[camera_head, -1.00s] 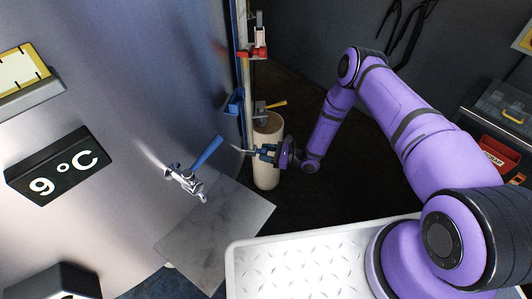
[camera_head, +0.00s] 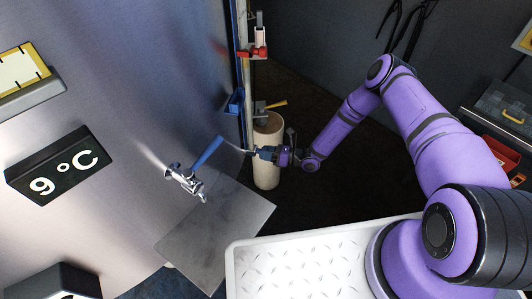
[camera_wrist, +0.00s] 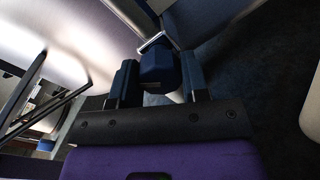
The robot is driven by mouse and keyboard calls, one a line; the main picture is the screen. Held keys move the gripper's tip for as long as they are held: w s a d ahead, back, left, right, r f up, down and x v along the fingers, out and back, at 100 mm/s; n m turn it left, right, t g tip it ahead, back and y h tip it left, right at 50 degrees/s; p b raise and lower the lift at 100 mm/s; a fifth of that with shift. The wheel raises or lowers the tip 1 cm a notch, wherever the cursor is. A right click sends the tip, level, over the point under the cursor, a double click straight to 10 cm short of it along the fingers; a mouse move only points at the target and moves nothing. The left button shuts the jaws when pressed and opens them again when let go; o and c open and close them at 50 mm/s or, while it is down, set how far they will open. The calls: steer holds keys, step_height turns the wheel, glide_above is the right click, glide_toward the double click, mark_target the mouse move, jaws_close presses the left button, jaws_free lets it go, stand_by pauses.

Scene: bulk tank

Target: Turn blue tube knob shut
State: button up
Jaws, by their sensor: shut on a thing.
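My gripper (camera_head: 262,153) is low beside the tank, in front of the pale cylinder, pointing left. In the wrist view my gripper (camera_wrist: 159,82) has one dark finger on each side of a dark blue faceted knob (camera_wrist: 156,66) and is shut on it. A pale metal piece adjoins the knob's far side. In the head view the knob is mostly hidden by the fingers, so I cannot read its turn.
A tap with a long blue lever (camera_head: 207,153) sticks out of the tank wall (camera_head: 140,80) left of my gripper. A pale cylinder (camera_head: 267,178) stands behind the gripper. A yellow handle (camera_head: 277,104) and a red clamp (camera_head: 253,52) are above. Dark floor lies right.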

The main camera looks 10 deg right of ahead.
steer(key=m, duration=0.5)
steer(key=shift+d, duration=0.1)
steer(key=m, duration=0.5)
steer(key=shift+g, duration=0.3)
stand_by(0.3)
steer(key=o, duration=0.9)
steer(key=v, duration=1)
steer(key=shift+s+d, duration=0.1)
steer(key=shift+d, duration=0.3)
steer(key=shift+r, duration=0.1)
